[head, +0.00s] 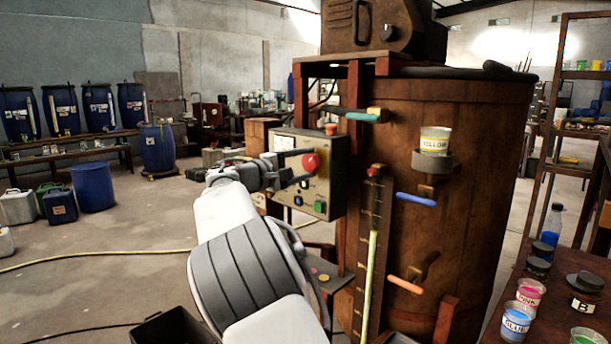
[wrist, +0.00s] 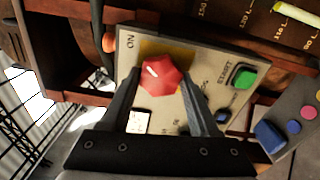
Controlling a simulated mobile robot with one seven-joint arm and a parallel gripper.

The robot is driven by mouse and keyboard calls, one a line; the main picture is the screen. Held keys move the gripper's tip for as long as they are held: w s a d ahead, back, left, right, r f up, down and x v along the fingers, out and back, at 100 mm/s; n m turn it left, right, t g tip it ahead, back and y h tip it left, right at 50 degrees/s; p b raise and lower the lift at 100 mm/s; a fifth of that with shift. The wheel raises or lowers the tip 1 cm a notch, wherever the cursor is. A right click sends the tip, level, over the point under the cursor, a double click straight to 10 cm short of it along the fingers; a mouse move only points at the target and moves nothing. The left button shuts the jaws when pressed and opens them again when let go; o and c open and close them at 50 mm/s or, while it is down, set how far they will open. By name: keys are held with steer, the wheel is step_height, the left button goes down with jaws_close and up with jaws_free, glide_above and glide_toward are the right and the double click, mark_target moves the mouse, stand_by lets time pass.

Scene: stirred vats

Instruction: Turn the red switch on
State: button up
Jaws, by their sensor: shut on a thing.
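The red switch (head: 311,162) is a red knob on a beige control panel (head: 328,149) at the front left of the big brown vat. In the wrist view the red switch (wrist: 161,76) sits on a yellow patch, with the word ON printed to its upper left. My gripper (head: 303,163) reaches the panel from the left. In the wrist view my gripper (wrist: 160,88) has one finger on each side of the knob and is shut on it. The knob's lower edge lies between the fingers. Part of the panel lettering is hidden by the fingers.
A green START button (wrist: 243,76) and a blue button (wrist: 222,116) lie beside the switch. The vat (head: 470,150) carries coloured handles and a yellow-labelled cup (head: 435,139). A table (head: 505,270) with jars stands at the right. Open floor lies to the left.

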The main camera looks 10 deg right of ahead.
steer(key=shift+f+m+b, duration=0.1)
steer(key=shift+m+b, duration=0.35)
steer(key=shift+m, duration=0.15)
steer(key=o, duration=1.4)
steer(key=shift+s+a, duration=0.1)
steer(key=p+v, duration=0.1)
steer(key=v, duration=1.6)
steer(key=shift+p, duration=0.35)
